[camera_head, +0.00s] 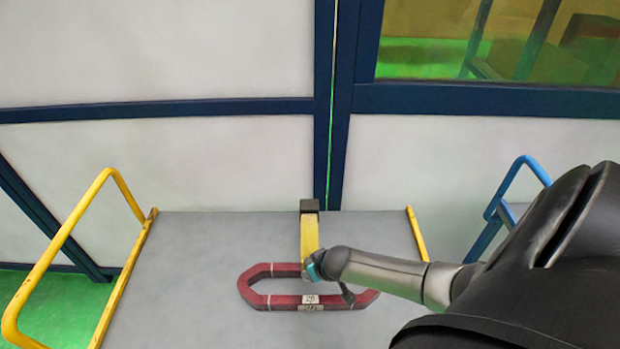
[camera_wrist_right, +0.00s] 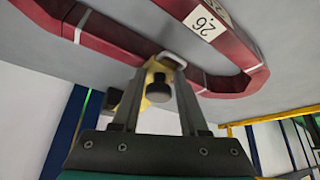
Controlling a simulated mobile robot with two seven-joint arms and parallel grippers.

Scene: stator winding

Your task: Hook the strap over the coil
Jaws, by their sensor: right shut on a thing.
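The coil (camera_head: 275,300) is a dark red elongated ring with white bands and a paper label, lying flat on the grey table. The yellow strap (camera_head: 309,234) runs from a black block at the table's back edge to the coil's back side. My right gripper (camera_head: 313,267) is at the strap's near end, above the coil's back side. My left gripper is out of view.
The grey table (camera_head: 190,260) is clear left of the coil. A yellow rail (camera_head: 70,225) stands along its left side and a short yellow bar (camera_head: 417,234) at its right. The black block (camera_head: 309,206) stands at the back edge. A blue rail (camera_head: 505,195) is at the right.

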